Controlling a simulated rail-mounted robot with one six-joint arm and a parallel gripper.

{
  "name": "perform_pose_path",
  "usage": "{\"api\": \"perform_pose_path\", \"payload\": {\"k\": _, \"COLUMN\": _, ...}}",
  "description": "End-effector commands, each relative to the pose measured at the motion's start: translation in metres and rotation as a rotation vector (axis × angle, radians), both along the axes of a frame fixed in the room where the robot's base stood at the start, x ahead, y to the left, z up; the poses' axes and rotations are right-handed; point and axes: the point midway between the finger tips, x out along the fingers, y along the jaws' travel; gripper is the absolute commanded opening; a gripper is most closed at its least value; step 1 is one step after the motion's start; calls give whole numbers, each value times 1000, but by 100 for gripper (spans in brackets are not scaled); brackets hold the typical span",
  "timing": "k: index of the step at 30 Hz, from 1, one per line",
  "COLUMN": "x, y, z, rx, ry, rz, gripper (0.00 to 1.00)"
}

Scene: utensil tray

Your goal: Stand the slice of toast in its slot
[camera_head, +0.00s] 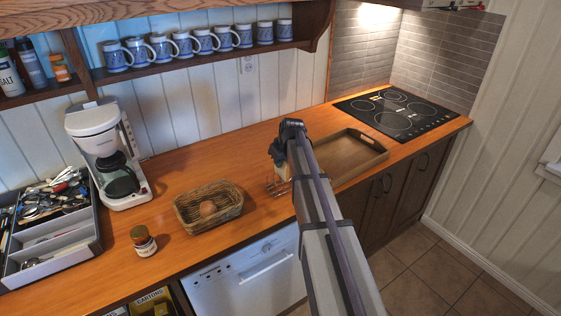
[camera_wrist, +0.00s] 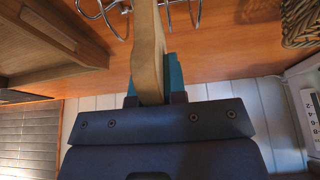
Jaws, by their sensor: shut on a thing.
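My gripper (camera_wrist: 153,82) is shut on the slice of toast (camera_wrist: 148,45), a tan slab seen edge-on between the teal fingers in the wrist view. The wire toast rack (camera_head: 279,188) stands on the counter, left of the wooden tray. Its wire loops (camera_wrist: 120,12) show on both sides of the toast's far end in the wrist view. The toast is over or at the rack; I cannot tell whether it is inside a slot or touching the wires. In the head view my arm hides part of the rack and most of the toast.
A wooden tray (camera_head: 372,165) lies right of the rack, with the cooktop (camera_head: 395,112) beyond. A wicker basket (camera_head: 188,222) holding a round brown item stands left. A jar (camera_head: 143,241), coffee maker (camera_head: 101,140) and cutlery tray (camera_head: 55,258) stand farther left.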

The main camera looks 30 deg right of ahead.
Motion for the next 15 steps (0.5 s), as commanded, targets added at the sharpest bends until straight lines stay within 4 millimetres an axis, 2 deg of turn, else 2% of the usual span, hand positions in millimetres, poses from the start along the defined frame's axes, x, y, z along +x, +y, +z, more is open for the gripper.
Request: {"api": "perform_pose_path", "payload": {"k": 15, "x": 0, "y": 0, "z": -14, "rx": 0, "ry": 0, "rz": 0, "gripper": 0}}
